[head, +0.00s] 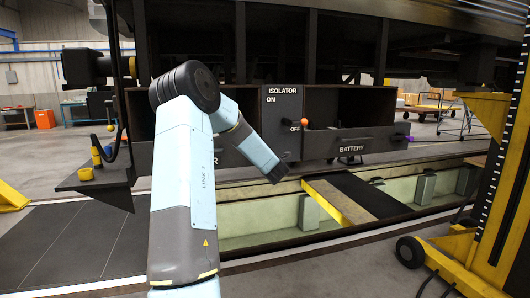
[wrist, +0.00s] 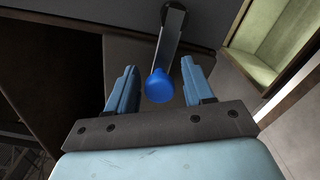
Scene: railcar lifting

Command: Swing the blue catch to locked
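The blue catch shows in the wrist view as a round blue knob (wrist: 160,87) at the end of a grey metal lever (wrist: 170,42). The lever runs up the picture to a pivot at the top edge. My gripper (wrist: 159,70) is open, with one pale blue finger on each side of the knob. Gaps show between the knob and both fingers. I cannot tell the knob's exact depth between them. In the head view the blue knob is not visible, and my arm covers part of the box front.
An isolator panel (head: 282,108) marked ON and OFF has an orange knob (head: 304,122) near OFF. The battery box (head: 350,143) has a purple knob (head: 410,138) at its right. An open pit (head: 260,238) lies below. A yellow wheeled stand (head: 465,245) is at right.

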